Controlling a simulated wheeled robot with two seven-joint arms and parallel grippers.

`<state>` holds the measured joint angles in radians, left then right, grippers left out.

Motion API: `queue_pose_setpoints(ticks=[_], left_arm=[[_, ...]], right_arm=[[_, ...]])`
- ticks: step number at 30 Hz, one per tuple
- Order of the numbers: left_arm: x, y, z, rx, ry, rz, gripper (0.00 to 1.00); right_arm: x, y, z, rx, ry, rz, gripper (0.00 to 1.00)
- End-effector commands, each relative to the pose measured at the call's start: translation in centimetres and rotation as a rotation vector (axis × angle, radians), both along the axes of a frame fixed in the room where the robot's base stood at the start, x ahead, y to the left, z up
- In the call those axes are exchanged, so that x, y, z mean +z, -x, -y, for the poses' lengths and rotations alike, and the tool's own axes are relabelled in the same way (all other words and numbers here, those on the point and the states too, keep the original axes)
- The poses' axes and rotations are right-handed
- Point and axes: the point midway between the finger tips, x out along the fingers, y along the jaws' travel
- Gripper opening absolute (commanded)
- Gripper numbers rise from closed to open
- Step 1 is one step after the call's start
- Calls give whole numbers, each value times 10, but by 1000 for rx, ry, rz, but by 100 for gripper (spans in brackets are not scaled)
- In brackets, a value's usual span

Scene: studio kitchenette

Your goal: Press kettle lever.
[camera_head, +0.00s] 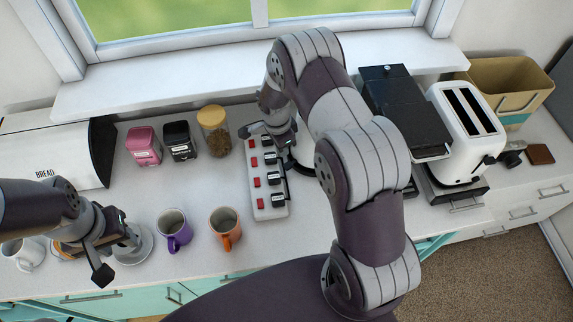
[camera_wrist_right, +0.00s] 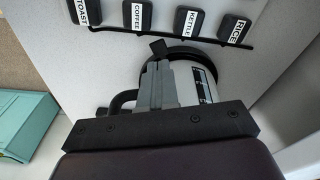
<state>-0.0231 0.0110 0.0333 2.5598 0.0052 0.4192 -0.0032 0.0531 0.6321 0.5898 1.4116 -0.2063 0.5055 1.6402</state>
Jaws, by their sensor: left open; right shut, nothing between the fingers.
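The kettle (camera_wrist_right: 208,82) shows in the right wrist view as a pale body with a dark gauge, a black rim and a black handle (camera_wrist_right: 122,101) at the left. In the head view it is mostly hidden behind my right arm. My right gripper (camera_wrist_right: 160,62) is shut and empty, with its fingers over the kettle's top. A small black piece shows at the fingers' end; I cannot tell whether it is the lever or a fingertip, nor whether they touch. My left gripper (camera_head: 115,254) is open and empty over the left counter, near a plate and mugs.
A power strip (camera_head: 254,178) with red switches and labelled plugs lies left of the kettle. A purple mug (camera_head: 174,230) and orange mug (camera_head: 225,227) stand in front. Canisters (camera_head: 180,140) stand at the back left. A toaster (camera_head: 465,130) and black-topped appliance (camera_head: 404,105) stand right.

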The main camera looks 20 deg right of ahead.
Motion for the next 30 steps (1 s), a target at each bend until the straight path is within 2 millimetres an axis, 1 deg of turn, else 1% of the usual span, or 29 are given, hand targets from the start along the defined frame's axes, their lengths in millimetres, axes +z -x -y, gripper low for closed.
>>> queue_pose_setpoints(ticks=[5,12,15,18,27,30], left_arm=[[-13,0,0,0,0,0,43],[-33,0,0,0,0,0,43],[-37,0,0,0,0,0,43],[-39,0,0,0,0,0,43],[-38,0,0,0,0,0,43],[-43,0,0,0,0,0,43]], right_arm=[[-20,0,2,1,0,-1,0],[-53,0,5,1,0,-1,0],[-62,0,6,1,0,0,0],[-66,0,7,1,0,0,0],[-66,0,7,1,0,0,0],[-71,0,7,1,0,-1,0]])
